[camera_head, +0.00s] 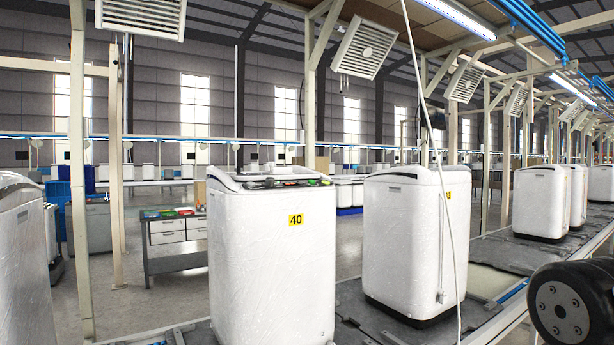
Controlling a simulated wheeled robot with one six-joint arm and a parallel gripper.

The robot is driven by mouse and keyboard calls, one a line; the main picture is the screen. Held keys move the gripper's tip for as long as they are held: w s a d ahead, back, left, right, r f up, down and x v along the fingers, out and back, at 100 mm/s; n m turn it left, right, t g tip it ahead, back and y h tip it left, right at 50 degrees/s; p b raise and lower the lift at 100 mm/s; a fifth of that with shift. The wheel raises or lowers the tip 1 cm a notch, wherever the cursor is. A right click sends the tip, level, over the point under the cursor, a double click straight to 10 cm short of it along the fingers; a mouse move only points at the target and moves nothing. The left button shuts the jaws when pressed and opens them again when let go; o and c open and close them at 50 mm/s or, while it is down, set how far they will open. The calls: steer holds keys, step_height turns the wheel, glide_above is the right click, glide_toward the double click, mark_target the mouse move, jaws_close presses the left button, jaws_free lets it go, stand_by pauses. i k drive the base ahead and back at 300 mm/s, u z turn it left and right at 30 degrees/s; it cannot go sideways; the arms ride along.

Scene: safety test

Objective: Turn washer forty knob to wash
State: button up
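The washer forty (271,255) is a white top-loading machine wrapped in clear film, standing upright left of centre. A yellow label (296,220) reading 40 is on its front. Its control panel (272,182) runs along the top edge and is seen nearly edge-on, with small dark, red and green parts. I cannot tell which of these is the wash knob or how it is turned. My gripper is not in view. A black round part with bolts at the lower right looks like a link of my arm, well to the right of the washer.
A second wrapped washer (415,245) stands just to the right, with a thin pale cable (441,170) hanging in front. Another washer (22,265) is cut off at the left edge. A grey workbench (175,262) stands behind. Beige posts (78,180) rise along the line.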

mark_target(270, 182)
steer(key=u, duration=0.05)
steer(key=i, duration=0.95)
steer(key=u, duration=0.5)
